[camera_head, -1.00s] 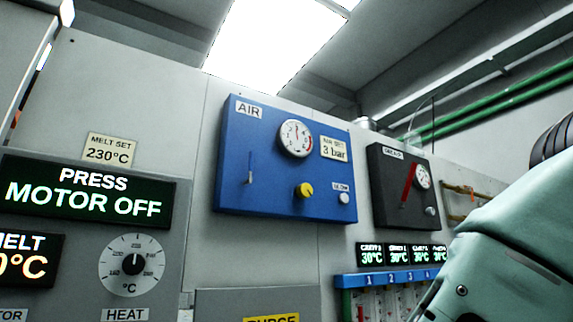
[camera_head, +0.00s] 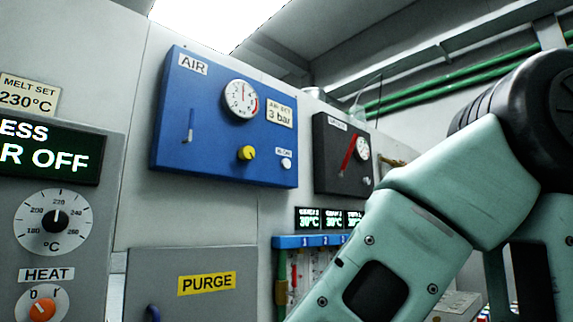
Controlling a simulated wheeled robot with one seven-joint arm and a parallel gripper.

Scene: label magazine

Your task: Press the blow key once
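The blue AIR panel (camera_head: 210,105) is on the wall in the upper middle of the head view. A small round white button (camera_head: 286,163) sits at its lower right, under a small label (camera_head: 284,152) too small to read surely; it looks like the blow key. The panel also bears a round pressure gauge (camera_head: 241,99), a yellow knob (camera_head: 246,153) and a lever in a slot (camera_head: 188,126). My arm fills the lower right of the view, to the right of the panel. My gripper is out of view.
A dark panel with a red lever (camera_head: 348,157) hangs right of the AIR panel. Below are small green displays (camera_head: 331,218) and a blue numbered rail (camera_head: 313,241), partly behind my arm. The PURGE box (camera_head: 189,258) and heat dial (camera_head: 53,222) are lower left. Wall space below the button is bare.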

